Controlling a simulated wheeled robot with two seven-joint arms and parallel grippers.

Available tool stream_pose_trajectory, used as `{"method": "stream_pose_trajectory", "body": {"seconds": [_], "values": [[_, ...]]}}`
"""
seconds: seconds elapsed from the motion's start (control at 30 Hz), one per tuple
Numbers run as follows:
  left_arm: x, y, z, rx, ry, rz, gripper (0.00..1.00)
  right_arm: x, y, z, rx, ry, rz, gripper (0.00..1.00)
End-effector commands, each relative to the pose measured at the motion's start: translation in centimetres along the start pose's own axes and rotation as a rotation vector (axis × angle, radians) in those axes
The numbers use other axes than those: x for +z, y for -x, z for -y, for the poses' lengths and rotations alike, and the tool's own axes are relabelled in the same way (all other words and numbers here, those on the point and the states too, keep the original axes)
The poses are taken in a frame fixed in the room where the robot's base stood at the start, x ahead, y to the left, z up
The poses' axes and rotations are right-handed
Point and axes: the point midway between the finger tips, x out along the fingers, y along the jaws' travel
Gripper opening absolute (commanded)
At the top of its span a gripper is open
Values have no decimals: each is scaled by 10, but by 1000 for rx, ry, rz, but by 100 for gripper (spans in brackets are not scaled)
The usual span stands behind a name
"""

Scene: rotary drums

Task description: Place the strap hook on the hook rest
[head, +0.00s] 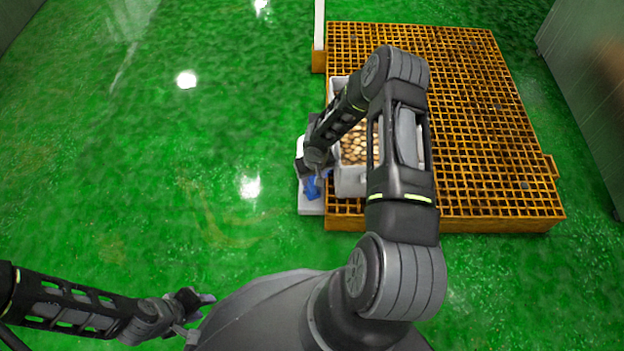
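My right arm reaches over the orange grating and bends back down to the left. Its gripper (318,174) is at the left edge of the grating, just above a small blue piece (311,189). The blue piece is on or over a pale grey block (311,208). I cannot tell whether the gripper touches the blue piece, or whether its fingers are open or shut. I cannot make out for certain which part is the strap hook or the hook rest. My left gripper (203,314) is at the lower left, fingers apart and empty, far from these things.
A pale bin (350,184) of brown round pieces (354,150) stands on the orange grated platform (480,130), partly hidden by my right arm. A white post (319,25) rises at the platform's far left corner. Grey walls stand at right. The green floor (120,170) at left is clear.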

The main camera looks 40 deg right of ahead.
Motion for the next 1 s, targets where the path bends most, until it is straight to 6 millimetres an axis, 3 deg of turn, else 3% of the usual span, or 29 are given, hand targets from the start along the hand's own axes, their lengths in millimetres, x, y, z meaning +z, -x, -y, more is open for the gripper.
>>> {"method": "stream_pose_trajectory", "body": {"seconds": [0.03, 0.2, 0.4, 1.0], "values": [[0, 8, -3, 0, 0, 2, 36, -2, 17, -1, 2, 2, -2, 38], [1, 20, -6, 0, -1, 9, 36, -1, 51, 0, 1, 0, -2, 38], [3, 27, -8, 0, -1, 14, 36, 0, 74, 0, 0, -1, -1, 38], [3, 27, -8, 0, -1, 15, 36, 0, 76, 0, 0, 0, 0, 38]]}}
